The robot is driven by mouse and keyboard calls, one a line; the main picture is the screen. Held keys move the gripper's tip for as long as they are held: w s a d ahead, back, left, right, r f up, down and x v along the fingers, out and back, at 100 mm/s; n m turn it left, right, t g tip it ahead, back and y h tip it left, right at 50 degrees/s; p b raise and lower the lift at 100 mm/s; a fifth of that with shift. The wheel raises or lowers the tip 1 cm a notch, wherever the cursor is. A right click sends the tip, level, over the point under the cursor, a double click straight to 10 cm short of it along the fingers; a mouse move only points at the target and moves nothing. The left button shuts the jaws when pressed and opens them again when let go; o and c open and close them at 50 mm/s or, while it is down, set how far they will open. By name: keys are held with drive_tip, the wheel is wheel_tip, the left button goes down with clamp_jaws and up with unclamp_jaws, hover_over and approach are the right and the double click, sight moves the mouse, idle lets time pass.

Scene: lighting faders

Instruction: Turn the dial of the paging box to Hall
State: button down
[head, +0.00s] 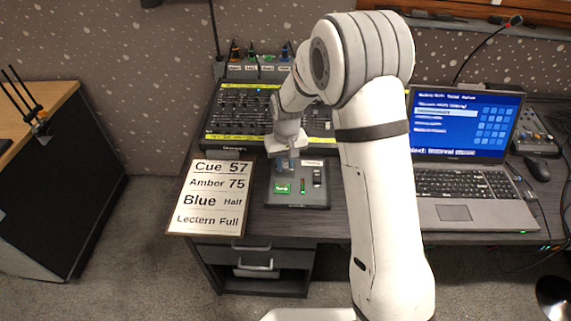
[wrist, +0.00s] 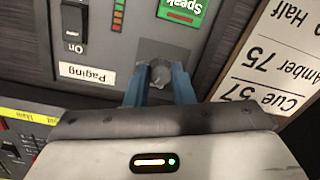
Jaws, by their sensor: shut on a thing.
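The paging box (head: 300,198) is a dark grey unit at the front of the desk, with a green lit button (head: 283,188) and a black rocker switch (head: 317,177). In the wrist view its Paging label (wrist: 87,74) appears upside down, beside the dial (wrist: 160,74). The dial is a small grey knob on a grey plate. My gripper (head: 287,162) points down at the box, its two blue fingers shut on the dial, one on either side. The dial is hidden in the head view. No position names around it are readable, so its setting cannot be told.
A card with cue notes (head: 208,198) lies left of the box. The lighting desk with faders (head: 240,118) stands just behind it. A laptop (head: 460,150) and a mouse (head: 537,168) are to the right. My arm hides the desk between box and laptop.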

drive_tip(key=n, duration=0.5)
drive_tip(key=shift+n+h+b, duration=0.3)
drive_tip(key=shift+b, duration=0.05)
drive_tip(key=n, duration=0.6)
drive_tip(key=shift+a+h, duration=0.1)
drive_tip(key=shift+h, duration=0.2)
drive_tip(key=n+p, duration=0.1)
drive_tip(key=n, duration=0.4)
drive_tip(key=shift+r+n+t, duration=0.1)
drive_tip(key=shift+n+t, duration=0.2)
drive_tip(key=shift+t, duration=0.1)
drive_tip(key=n+p, duration=0.2)
drive_tip(key=n, duration=0.3)
drive_tip(key=shift+a+n+t, duration=0.1)
drive_tip(key=shift+n+t, duration=0.2)
drive_tip(key=shift+t, duration=0.1)
drive_tip(key=c, duration=1.3)
unclamp_jaws()
drive_tip(key=shift+s, duration=0.1)
drive_tip(key=shift+o, duration=0.2)
